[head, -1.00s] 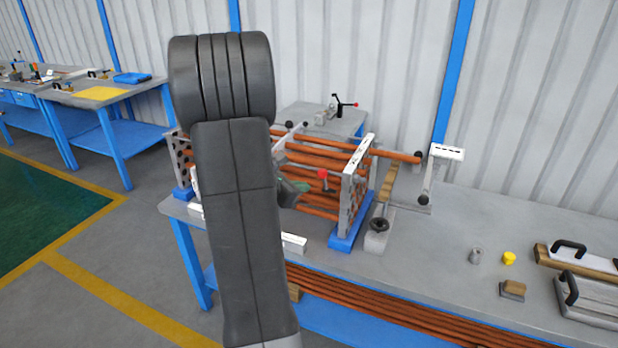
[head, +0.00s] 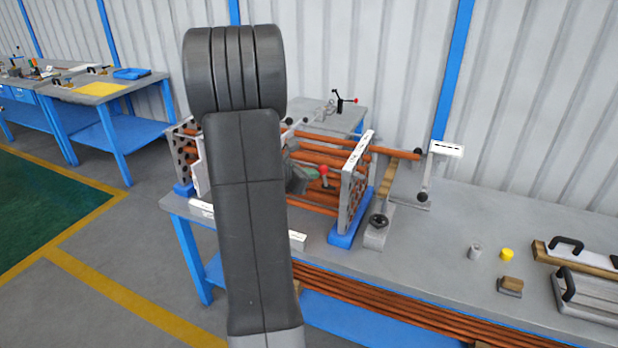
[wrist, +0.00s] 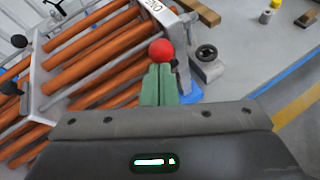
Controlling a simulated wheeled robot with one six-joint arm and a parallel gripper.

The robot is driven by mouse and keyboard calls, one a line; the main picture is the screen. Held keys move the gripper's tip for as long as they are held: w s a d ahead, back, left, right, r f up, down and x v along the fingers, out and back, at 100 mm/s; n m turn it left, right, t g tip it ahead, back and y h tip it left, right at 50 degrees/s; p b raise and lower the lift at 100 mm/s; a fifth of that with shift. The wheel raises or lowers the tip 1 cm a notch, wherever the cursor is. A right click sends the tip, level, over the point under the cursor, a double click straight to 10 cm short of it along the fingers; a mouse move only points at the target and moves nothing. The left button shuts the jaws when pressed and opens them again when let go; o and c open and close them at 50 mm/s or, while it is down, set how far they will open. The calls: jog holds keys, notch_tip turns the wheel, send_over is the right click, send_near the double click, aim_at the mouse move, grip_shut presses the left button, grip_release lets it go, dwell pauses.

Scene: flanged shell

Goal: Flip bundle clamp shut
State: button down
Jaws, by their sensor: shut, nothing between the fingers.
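The bundle clamp's red ball knob (head: 324,170) stands on a short dark lever among the copper-coloured tubes (head: 318,208) of the rack, left of its right end plate (head: 354,178). My gripper (head: 307,174) is just left of the knob, mostly hidden behind my arm. In the wrist view its green fingers (wrist: 158,82) are together and empty, and the red knob (wrist: 161,50) shows right at their tips. I cannot tell whether they touch it. The clamp's body and strap are largely hidden by the fingers and tubes.
Right of the rack stand a grey block with a black knob (head: 378,221) and a post with a white plate (head: 445,149). A yellow cap (head: 507,254) and handled plates (head: 580,270) lie farther right.

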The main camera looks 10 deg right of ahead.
jog(key=w+d+r+b, duration=0.2)
jog(key=w+d+b, duration=0.2)
jog(key=w, duration=0.5)
jog(key=shift+d, duration=1.1)
jog(key=shift+w+r, duration=0.1)
jog(key=a+r+p, duration=0.1)
jog(key=a+r, duration=0.5)
jog(key=r, duration=0.5)
jog(key=shift+r, duration=0.35)
jog(key=shift+f, duration=0.1)
